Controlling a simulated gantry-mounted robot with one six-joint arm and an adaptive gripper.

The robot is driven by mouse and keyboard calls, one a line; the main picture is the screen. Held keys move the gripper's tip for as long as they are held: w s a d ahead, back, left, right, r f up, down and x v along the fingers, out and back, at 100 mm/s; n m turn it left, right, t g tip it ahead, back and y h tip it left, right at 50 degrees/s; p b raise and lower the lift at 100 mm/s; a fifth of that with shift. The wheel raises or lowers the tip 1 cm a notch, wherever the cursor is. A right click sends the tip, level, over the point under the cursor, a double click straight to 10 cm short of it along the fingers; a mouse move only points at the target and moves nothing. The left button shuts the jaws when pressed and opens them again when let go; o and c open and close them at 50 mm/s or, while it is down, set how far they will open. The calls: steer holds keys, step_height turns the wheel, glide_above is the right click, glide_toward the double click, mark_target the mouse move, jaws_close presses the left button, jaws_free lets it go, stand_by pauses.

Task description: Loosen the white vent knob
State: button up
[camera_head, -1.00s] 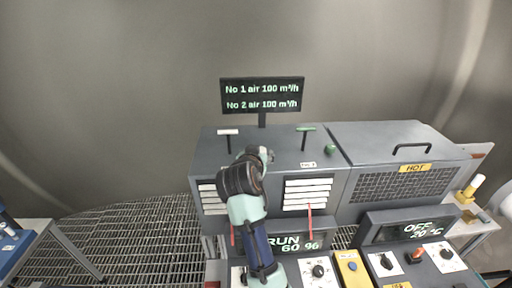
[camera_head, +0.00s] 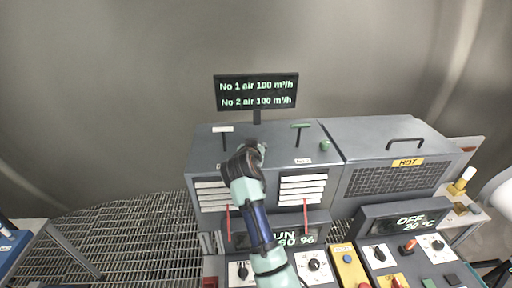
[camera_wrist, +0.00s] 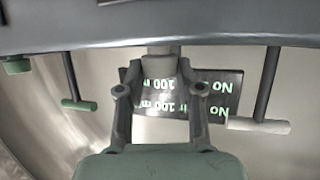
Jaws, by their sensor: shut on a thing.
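In the wrist view, the white vent knob (camera_wrist: 161,64) shows as a pale grey-white stub below the cabinet edge, between my fingers. My gripper (camera_wrist: 160,82) is shut on it. In the head view, my gripper (camera_head: 256,150) reaches the top of the grey cabinet (camera_head: 212,147), between the white T-handle (camera_head: 222,129) and the green T-handle (camera_head: 301,125). My gripper and wrist hide the knob there. In the wrist view, the white T-handle (camera_wrist: 258,125) is at right and the green one (camera_wrist: 78,105) at left, both clear of my fingers.
A green knob (camera_head: 325,146) stands on the cabinet's right part. The sign (camera_head: 256,92) behind reads 100 m³/h for No 1 and No 2 air. A hot-labelled box (camera_head: 390,143) adjoins at right. Red levers (camera_head: 305,216) and panel knobs (camera_head: 314,265) are in front.

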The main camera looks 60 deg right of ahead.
steer(key=shift+s+n+t+p, duration=0.1)
steer(key=shift+n+t+p, duration=0.3)
steer(key=shift+p, duration=0.05)
steer(key=shift+s+d+r+n+t+y+p, duration=0.1)
steer(key=shift+r+n+t+y+p, duration=0.05)
steer(key=shift+n+t+y+p, duration=0.75)
steer(key=n+t, duration=0.1)
steer(key=n+t+y+p, duration=0.1)
steer(key=shift+s+d+n+t, duration=0.1)
steer(key=shift+d+n+t, duration=0.05)
steer(key=shift+n+t, duration=0.15)
steer(key=n+t+y+b, duration=0.2)
steer(key=n+y+b, duration=0.1)
steer(key=shift+s+d+f+n+y, duration=0.1)
steer(key=shift+d+f+n+y, duration=0.05)
steer(key=shift+f+n+y, duration=0.2)
steer(key=n+t+y+b, duration=0.1)
steer(key=n+y+b, duration=0.2)
steer(key=b, duration=0.1)
steer(key=shift+t+y, duration=0.25)
steer(key=shift+t, duration=0.05)
steer(key=shift+r, duration=0.15)
steer(key=o, duration=1.2)
steer(key=shift+c, duration=0.2)
